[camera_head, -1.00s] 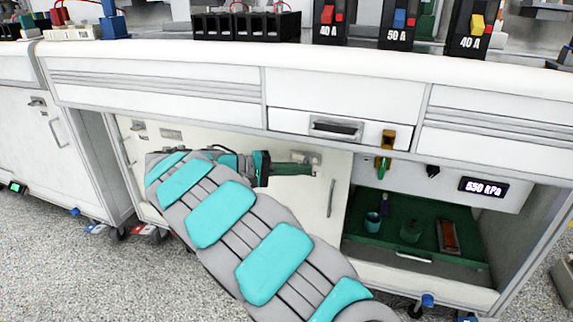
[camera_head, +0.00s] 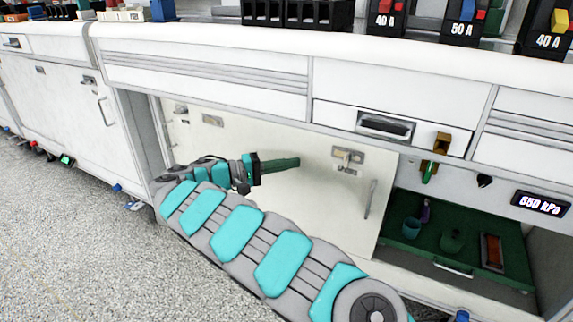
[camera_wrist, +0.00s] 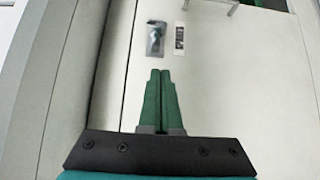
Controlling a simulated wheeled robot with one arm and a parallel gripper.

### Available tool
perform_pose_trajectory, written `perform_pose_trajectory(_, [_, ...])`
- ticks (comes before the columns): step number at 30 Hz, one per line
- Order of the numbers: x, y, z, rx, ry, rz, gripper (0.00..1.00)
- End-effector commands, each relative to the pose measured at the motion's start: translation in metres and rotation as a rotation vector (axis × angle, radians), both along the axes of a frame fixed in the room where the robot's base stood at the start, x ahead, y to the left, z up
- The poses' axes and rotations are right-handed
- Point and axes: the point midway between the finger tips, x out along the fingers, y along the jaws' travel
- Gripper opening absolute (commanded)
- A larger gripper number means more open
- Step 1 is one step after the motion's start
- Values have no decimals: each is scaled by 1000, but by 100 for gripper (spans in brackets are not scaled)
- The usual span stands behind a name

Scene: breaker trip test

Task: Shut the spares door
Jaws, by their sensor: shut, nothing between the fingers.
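A white door panel (camera_head: 315,205) under the bench carries a metal latch plate (camera_head: 347,157) and an upright bar handle (camera_head: 370,199) near its right edge. No readable name marks it as the spares door, and I cannot tell how far it stands ajar. My gripper (camera_head: 298,162) is shut and empty, in front of this panel, left of the latch plate. In the wrist view the green fingers (camera_wrist: 160,72) are together, pointing at a white surface with a small metal fitting (camera_wrist: 155,39) and a label (camera_wrist: 180,37). Contact cannot be told. My arm hides the panel's lower left.
Right of the panel is an open bay with a green tray (camera_head: 405,243) holding a cup and small items. A drawer (camera_head: 340,118) and a brass fitting (camera_head: 437,150) are above. Another white cabinet door (camera_head: 65,115) stands left. Speckled floor (camera_head: 70,240) is free at front left.

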Motion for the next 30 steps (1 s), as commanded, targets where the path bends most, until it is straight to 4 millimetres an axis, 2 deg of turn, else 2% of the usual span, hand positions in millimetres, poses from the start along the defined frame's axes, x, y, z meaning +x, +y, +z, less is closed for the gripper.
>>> perform_pose_trajectory(8, [11,-31,0,-3,1,-6,0])
perform_pose_trajectory(16, [30,-78,0,-2,3,-1,0])
perform_pose_trajectory(30, [15,-109,-1,-2,4,-2,0])
